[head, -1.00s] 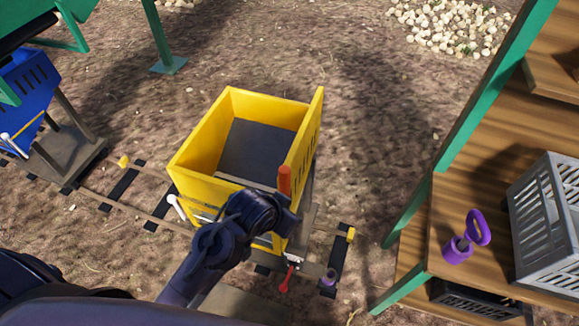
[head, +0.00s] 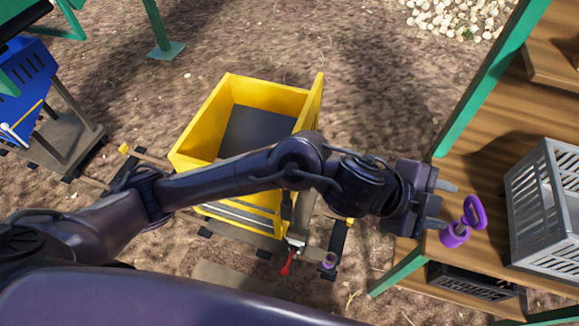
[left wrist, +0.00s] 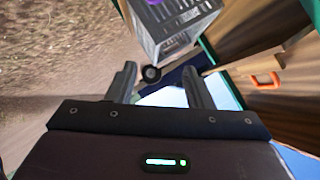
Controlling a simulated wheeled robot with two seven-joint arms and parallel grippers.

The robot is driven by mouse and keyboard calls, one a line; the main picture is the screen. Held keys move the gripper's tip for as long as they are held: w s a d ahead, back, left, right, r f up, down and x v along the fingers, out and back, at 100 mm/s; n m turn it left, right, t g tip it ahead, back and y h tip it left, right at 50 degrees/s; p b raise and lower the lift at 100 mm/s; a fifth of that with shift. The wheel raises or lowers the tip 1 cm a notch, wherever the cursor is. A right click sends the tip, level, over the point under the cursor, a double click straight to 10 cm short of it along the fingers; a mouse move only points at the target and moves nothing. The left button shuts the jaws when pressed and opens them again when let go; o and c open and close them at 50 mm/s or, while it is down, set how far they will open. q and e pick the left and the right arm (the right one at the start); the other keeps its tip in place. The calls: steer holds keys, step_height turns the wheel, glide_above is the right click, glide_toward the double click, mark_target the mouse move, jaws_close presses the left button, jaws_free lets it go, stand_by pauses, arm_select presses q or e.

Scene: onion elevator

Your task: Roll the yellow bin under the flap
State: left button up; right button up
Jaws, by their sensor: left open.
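The yellow bin (head: 183,138) stands on a wheeled cart on the rails in the middle of the head view, open at the top with a dark floor inside. My left arm crosses in front of its near side and hides part of it. My left gripper (head: 446,205) is to the right of the bin, open and empty, with its fingers pointing at the wooden shelf. In the left wrist view its two fingers (left wrist: 161,82) are apart with nothing held between them. I cannot make out the flap for sure. My right gripper is not in view.
A purple-handled tool (head: 474,213) stands on the wooden shelf (head: 480,175), close to my fingertips, beside a grey crate (head: 525,205). A blue bin (head: 28,80) is on the rails at the left under a green frame (head: 157,25). A red lever (head: 288,262) hangs below the yellow bin.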

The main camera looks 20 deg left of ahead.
arm_select(q)
steer(key=w+a+f+m+g+y, duration=0.35)
steer(key=a+f+y, duration=0.25)
steer(key=a+f, duration=0.35)
steer(key=w+a+r+y, duration=0.1)
steer(key=a, duration=0.5)
steer(key=w+a+r+n+g+y, duration=0.1)
steer(key=w+a+y, duration=0.1)
steer(key=a, duration=0.5)
steer(key=w+a+r+n+y, duration=0.1)
steer(key=a+y, duration=0.1)
steer(key=a, duration=0.4)
steer(key=shift+w+a, duration=0.3)
steer(key=shift+w, duration=0.1)
step_height(320, 180, down, 6)
steer(key=shift+f+p, duration=0.2)
steer(key=shift+p, duration=0.75)
steer(key=shift+f, duration=0.6)
steer(key=shift+c, duration=0.2)
jaws_close()
